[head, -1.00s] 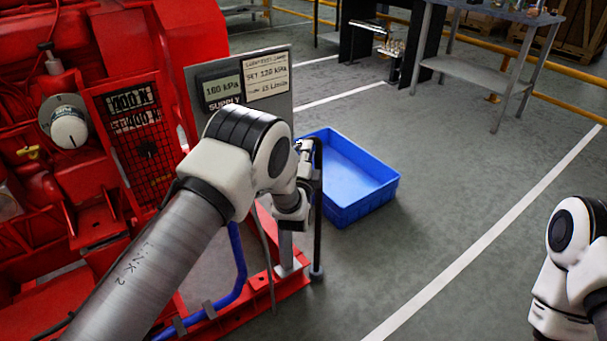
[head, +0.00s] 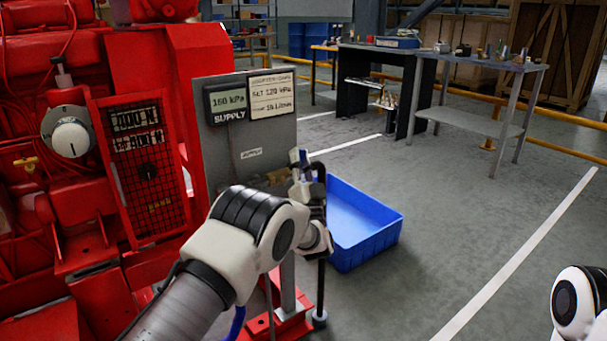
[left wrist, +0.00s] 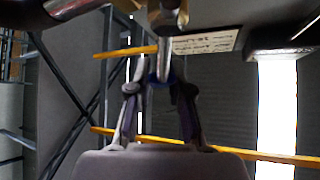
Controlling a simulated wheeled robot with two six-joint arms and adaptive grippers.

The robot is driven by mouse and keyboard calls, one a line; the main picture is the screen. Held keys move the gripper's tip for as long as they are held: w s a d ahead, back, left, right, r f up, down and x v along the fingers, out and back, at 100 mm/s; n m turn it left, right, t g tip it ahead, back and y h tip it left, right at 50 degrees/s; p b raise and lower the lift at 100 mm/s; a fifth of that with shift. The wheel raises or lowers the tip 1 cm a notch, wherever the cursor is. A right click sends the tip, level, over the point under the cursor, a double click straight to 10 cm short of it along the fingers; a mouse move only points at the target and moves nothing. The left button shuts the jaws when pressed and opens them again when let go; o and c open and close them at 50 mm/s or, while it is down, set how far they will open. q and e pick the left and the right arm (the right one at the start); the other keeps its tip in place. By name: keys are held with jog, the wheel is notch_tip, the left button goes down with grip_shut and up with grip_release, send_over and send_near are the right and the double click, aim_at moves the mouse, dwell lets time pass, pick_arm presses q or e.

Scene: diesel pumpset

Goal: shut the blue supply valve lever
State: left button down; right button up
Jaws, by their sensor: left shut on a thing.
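My left gripper (head: 306,170) is raised beside the right edge of the grey supply panel (head: 220,143), with its fingers pointing up. In the left wrist view its two fingers (left wrist: 160,90) are closed around the blue part of the supply valve lever (left wrist: 161,77). The lever's metal stem runs up to a brass-coloured valve body (left wrist: 168,14). In the head view the gripper hides most of the lever. The panel carries a supply gauge display (head: 229,101) and a printed card (head: 272,96). My right gripper is out of view; only part of its arm shows at lower right.
The red pumpset (head: 70,230) fills the left side. A blue bin (head: 367,245) sits on the floor just right of the panel. A metal table (head: 478,118) and a black stand (head: 370,75) are farther back. The floor at right is clear.

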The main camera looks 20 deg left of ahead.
pick_arm(q)
jog(key=n+g+y, duration=0.1)
jog(key=n+y, duration=0.1)
jog(key=s+n+g+y+b, duration=0.1)
jog(key=n, duration=0.1)
jog(key=a+n+g+y+b, duration=0.1)
jog(key=n+y, duration=0.1)
jog(key=shift+s+r+n+y, duration=0.1)
jog(key=shift+s+n+y, duration=0.1)
jog(key=shift+n+y, duration=0.15)
jog(key=shift+s+a+r+n+g+y+b, duration=0.1)
jog(key=shift+n+g+y+b, duration=0.1)
jog(key=shift+n+g+y, duration=0.25)
jog(key=shift+s+a+n+g+y+b, duration=0.15)
jog(key=shift+n+g+y, duration=0.1)
jog(key=shift+n, duration=0.35)
jog(key=shift+s+a+r+n+g+y+b, duration=0.1)
jog(key=shift+n+g+y+b, duration=0.1)
jog(key=shift+n+g+y, duration=0.25)
jog(key=shift+n, duration=0.25)
jog(key=c, duration=1)
grip_release()
jog(key=shift+c, duration=0.2)
jog(key=v, duration=1.2)
